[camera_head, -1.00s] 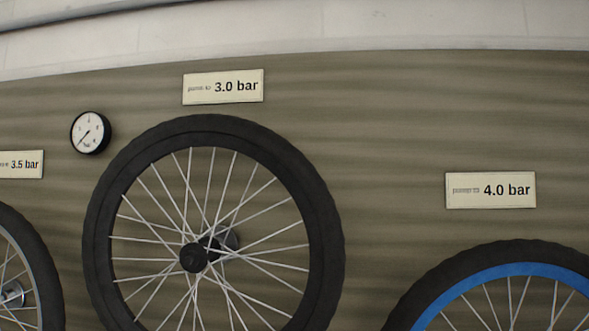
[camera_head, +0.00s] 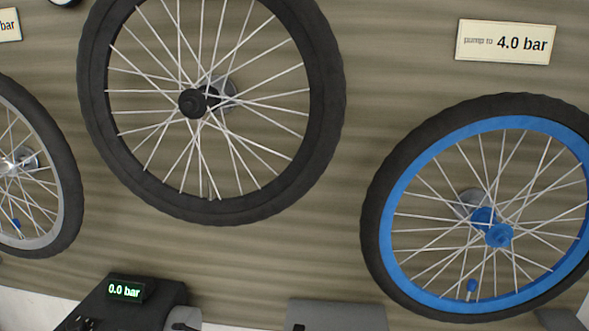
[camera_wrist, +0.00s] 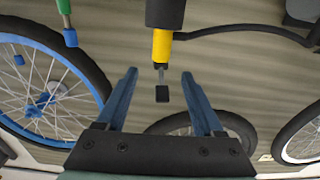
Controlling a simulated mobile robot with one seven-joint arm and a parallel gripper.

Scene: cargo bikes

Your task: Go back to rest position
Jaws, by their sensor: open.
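My gripper (camera_wrist: 158,76) shows in the wrist view with its two blue fingers spread apart. It is open, and I see nothing clamped between the fingers. A yellow and black tool (camera_wrist: 162,47) with a thin rod and a small black end piece appears between and beyond the fingers. I cannot tell how far it is from them. The gripper is not clearly visible in the head view.
The head view shows a black-rimmed wheel (camera_head: 95,90), a blue-rimmed wheel (camera_head: 400,262), a grey-rimmed wheel (camera_head: 70,205), a "4.0 bar" sign (camera_head: 506,42) and a "0.0 bar" display (camera_head: 125,290). The wrist view shows a black hose (camera_wrist: 245,27) and a green, blue-tipped piece (camera_wrist: 66,14).

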